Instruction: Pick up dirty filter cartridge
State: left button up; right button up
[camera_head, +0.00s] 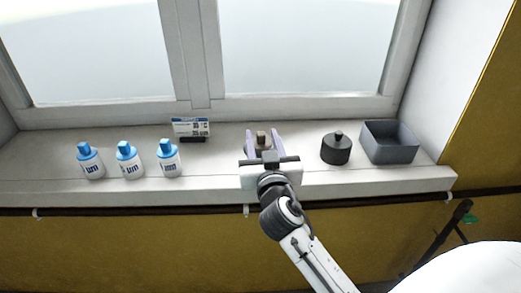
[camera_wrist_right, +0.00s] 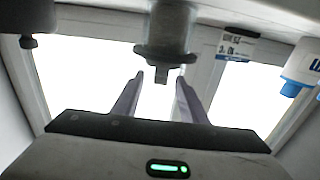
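A small grey-brown cartridge (camera_head: 262,137) stands on the window sill, mostly hidden behind my right gripper in the head view. In the right wrist view, where the scene appears upside down, the cartridge (camera_wrist_right: 168,30) is a grey cylinder with a wider flange and a small knob. My right gripper (camera_head: 264,139) is open, with its two pale purple fingers on either side of the cartridge. In the right wrist view the gripper (camera_wrist_right: 160,77) shows a gap between each fingertip and the knob. My left gripper is not in view.
On the sill (camera_head: 225,178), several blue-capped white bottles (camera_head: 129,164) and a small sign (camera_head: 190,128) stand to the left. A dark lidded pot (camera_head: 336,151) and an open grey bin (camera_head: 388,153) stand to the right. The window frame (camera_head: 200,60) rises behind.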

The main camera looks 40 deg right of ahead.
jog(key=x, duration=0.6)
jog(key=shift+p, duration=0.4)
grip_shut()
